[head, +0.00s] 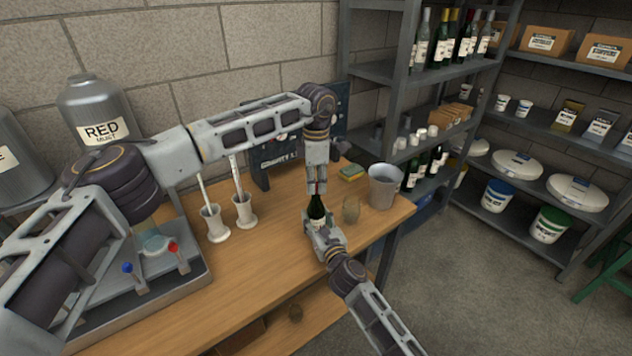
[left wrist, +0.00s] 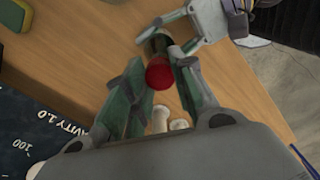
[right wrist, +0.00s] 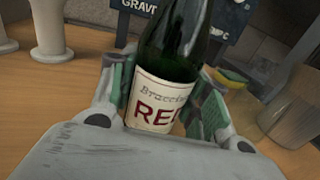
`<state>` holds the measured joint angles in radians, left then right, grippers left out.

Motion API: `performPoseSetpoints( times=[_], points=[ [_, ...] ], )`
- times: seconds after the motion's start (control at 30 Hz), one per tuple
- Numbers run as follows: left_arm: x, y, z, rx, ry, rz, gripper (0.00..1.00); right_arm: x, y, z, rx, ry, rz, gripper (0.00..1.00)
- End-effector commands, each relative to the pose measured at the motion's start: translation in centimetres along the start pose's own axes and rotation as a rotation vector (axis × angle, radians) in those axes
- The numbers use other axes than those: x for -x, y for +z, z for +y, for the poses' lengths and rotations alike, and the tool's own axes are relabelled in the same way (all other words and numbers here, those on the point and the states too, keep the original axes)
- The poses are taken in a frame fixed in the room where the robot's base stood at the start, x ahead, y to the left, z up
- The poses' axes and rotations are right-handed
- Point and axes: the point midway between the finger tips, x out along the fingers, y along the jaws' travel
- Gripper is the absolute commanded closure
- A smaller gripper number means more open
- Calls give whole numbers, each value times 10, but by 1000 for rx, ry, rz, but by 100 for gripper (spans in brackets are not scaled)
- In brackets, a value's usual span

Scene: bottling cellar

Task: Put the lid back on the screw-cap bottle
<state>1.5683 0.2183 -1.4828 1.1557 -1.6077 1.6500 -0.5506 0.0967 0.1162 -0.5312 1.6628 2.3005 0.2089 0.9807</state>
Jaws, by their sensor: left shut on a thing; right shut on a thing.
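The screw-cap bottle (head: 317,209) is dark green and stands upright near the table's right part. In the right wrist view the bottle (right wrist: 178,50) shows a cream label with red lettering; its top is out of that view. My right gripper (head: 321,228) is shut around the bottle's body. The lid (left wrist: 159,74) is a red cap between the fingertips of my left gripper (left wrist: 161,66), which is shut on it. In the head view my left gripper (head: 317,188) points down directly over the bottle's neck. I cannot tell whether lid and neck touch.
On the wooden table (head: 280,265), a glass jar (head: 351,210) and a metal bucket (head: 384,187) stand right of the bottle. A yellow-green sponge (head: 351,172) lies behind. Two white cylinders (head: 216,224) stand left, before a dark board (head: 270,160). The table's front middle is clear.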

Motion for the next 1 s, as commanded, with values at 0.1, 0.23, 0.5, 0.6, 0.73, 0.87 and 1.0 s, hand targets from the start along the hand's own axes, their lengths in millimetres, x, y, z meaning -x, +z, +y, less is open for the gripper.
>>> performPoseSetpoints(
  times=[0.1, 0.23, 0.5, 0.6, 0.73, 0.87, 1.0],
  points=[
    [0, -1, 1, -91, 2, 1, 100, 0, 0, 0, 1, 0, 0, 100],
    [0, -1, 1, -146, 2, 1, 100, 0, 0, 0, 1, 0, 0, 100],
    [0, -1, 1, -143, 2, 0, 53, 0, 0, 0, 1, 0, 0, 100],
    [0, 0, 1, -143, 1, 0, 50, 0, 0, 0, 1, 0, 0, 100],
    [0, 0, 0, -143, 1, 0, 50, 0, 0, 0, 1, 0, 0, 100],
    [0, 0, 0, -142, 1, 0, 50, 0, 0, 0, 1, 0, 0, 100],
    [4, 0, 1, -142, 2, -1, 50, 0, 0, 0, 1, 0, 0, 100]
  ],
)
